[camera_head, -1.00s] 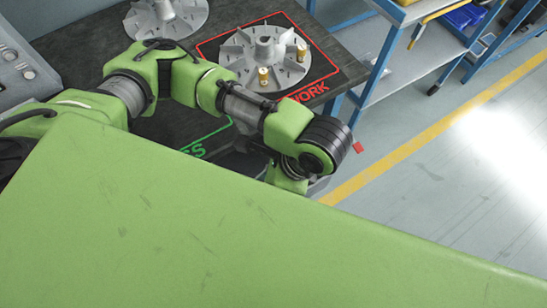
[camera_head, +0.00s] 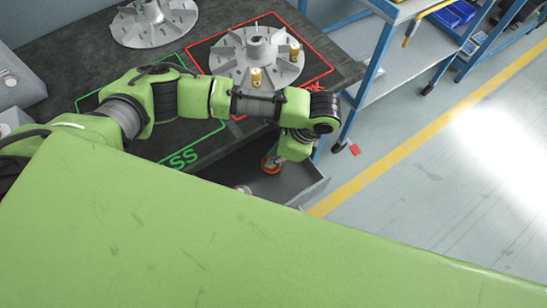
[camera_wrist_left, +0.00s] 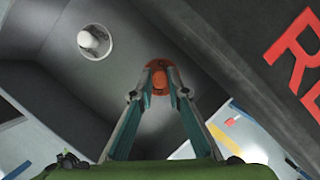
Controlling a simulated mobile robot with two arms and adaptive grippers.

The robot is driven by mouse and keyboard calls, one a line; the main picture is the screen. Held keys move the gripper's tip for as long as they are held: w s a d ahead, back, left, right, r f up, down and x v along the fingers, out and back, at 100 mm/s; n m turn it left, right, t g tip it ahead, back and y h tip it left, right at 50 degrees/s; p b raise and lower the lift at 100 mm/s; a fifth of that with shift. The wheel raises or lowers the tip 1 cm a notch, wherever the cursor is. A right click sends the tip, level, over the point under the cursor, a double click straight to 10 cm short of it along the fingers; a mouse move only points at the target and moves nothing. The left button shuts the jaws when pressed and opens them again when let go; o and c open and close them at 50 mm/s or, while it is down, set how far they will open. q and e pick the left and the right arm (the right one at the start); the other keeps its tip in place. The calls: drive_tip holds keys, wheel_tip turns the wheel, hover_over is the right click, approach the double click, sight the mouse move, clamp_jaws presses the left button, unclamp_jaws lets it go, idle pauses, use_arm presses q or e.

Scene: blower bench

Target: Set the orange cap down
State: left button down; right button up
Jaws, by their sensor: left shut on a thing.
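The orange cap (camera_wrist_left: 159,82) is between the fingertips of my left gripper (camera_wrist_left: 158,92) in the left wrist view. The fingers are shut on it. In the head view the cap (camera_head: 270,164) shows as a small orange round piece below my left wrist, over an open grey bin (camera_head: 306,188) at the bench's front. The wrist hides most of the gripper there. The bin's grey inside (camera_wrist_left: 60,75) lies beneath the cap in the left wrist view. I cannot tell the gap between cap and bin floor. My right gripper is not in view.
A pale round part (camera_wrist_left: 95,42) lies in the bin. A finned impeller (camera_head: 232,66) with brass pieces sits in the red-outlined area of the bench. Another impeller (camera_head: 140,32) stands at the back left. A blue-framed cart (camera_head: 375,72) stands to the right.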

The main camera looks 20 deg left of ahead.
use_arm(q)
drive_tip(key=shift+f, duration=0.65)
drive_tip(key=c, duration=2)
unclamp_jaws()
drive_tip(key=shift+f, duration=0.1)
drive_tip(key=shift+o, duration=0.2)
drive_tip(key=p+v, duration=0.1)
drive_tip(key=v, duration=1.1)
drive_tip(key=shift+r, duration=0.25)
